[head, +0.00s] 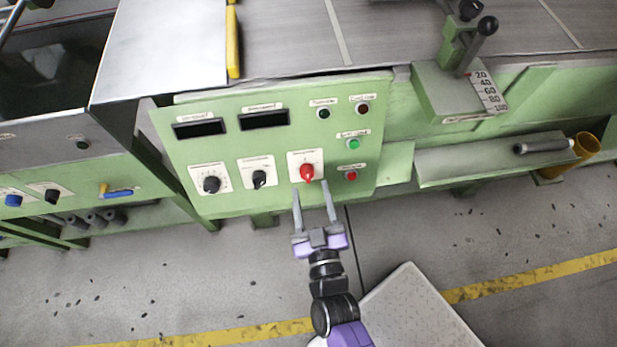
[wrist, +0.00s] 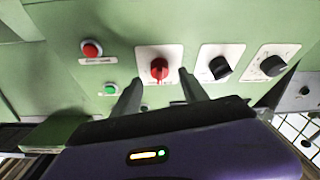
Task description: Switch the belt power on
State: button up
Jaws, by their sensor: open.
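The green control panel (head: 230,147) fills the middle of the head view. It carries a red rotary knob (head: 307,172) on a white plate, which also shows in the wrist view (wrist: 159,69). Left of it in the head view are a black selector knob (head: 259,179) and a black dial (head: 211,184). A green button (head: 353,144) and a red button (head: 351,175) sit to its right. The panel labels are too small to read. My gripper (head: 314,190) is open and empty, its fingers pointing at the panel just below the red knob. In the wrist view the knob appears between the fingertips, not gripped.
Two dark displays (head: 264,120) sit higher on the panel. A metal shelf (head: 480,158) with a yellow cup (head: 587,146) is at right. A lever mount (head: 462,88) stands above it. Grey floor in front is open, with a pale platform (head: 420,310) by my arm.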

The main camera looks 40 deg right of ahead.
aim_at(309, 182)
jog(key=shift+x, duration=1.9)
grip_shut()
